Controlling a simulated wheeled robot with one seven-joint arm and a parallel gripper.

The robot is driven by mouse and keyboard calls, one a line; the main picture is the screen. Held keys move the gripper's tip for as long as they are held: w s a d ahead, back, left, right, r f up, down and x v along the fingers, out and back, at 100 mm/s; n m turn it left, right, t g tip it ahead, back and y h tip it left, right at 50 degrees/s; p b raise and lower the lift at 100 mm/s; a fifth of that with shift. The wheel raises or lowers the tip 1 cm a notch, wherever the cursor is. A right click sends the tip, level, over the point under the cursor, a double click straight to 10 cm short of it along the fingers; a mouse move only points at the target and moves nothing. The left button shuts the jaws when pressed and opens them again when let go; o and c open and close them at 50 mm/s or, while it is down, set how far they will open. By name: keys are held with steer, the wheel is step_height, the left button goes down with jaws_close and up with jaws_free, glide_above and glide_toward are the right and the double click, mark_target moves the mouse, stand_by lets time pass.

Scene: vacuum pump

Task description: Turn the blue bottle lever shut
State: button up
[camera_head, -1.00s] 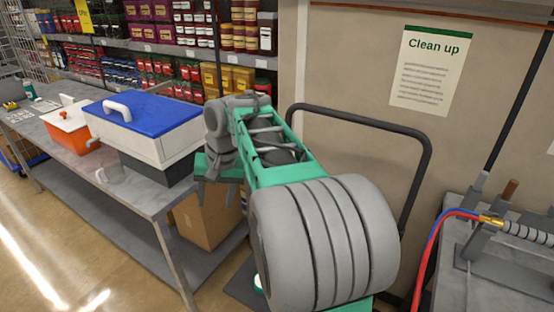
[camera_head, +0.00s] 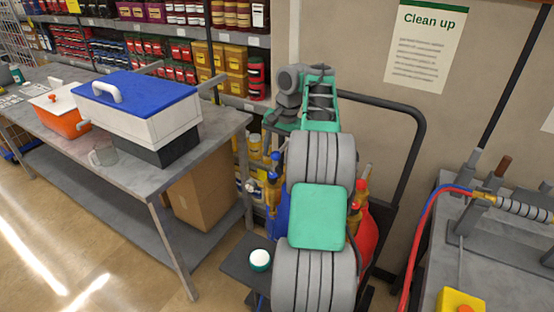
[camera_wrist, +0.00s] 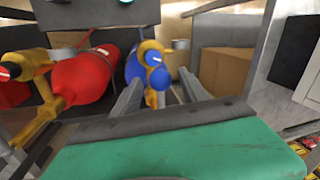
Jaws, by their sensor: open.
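The blue bottle (camera_head: 283,222) stands behind my arm, partly hidden by it, with its blue valve top (camera_head: 273,178) showing left of the arm. In the wrist view, the blue bottle (camera_wrist: 133,68) has a yellow valve with blue knob-like parts (camera_wrist: 158,78); which one is the lever is unclear. My gripper (camera_wrist: 163,90) is open and empty. Its two fingers lie either side of the blue parts in that view, but I cannot tell the depth or any contact. My gripper is partly hidden in the head view (camera_head: 275,118).
The red bottle (camera_head: 370,235) stands right of the blue one and shows in the wrist view (camera_wrist: 82,80). A dark cart handle (camera_head: 420,135) rises behind. A grey table (camera_head: 150,175) is left; a bench (camera_head: 430,250) with hoses is right.

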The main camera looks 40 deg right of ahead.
steer(key=shift+c, duration=0.4)
jaws_close()
stand_by(1.0)
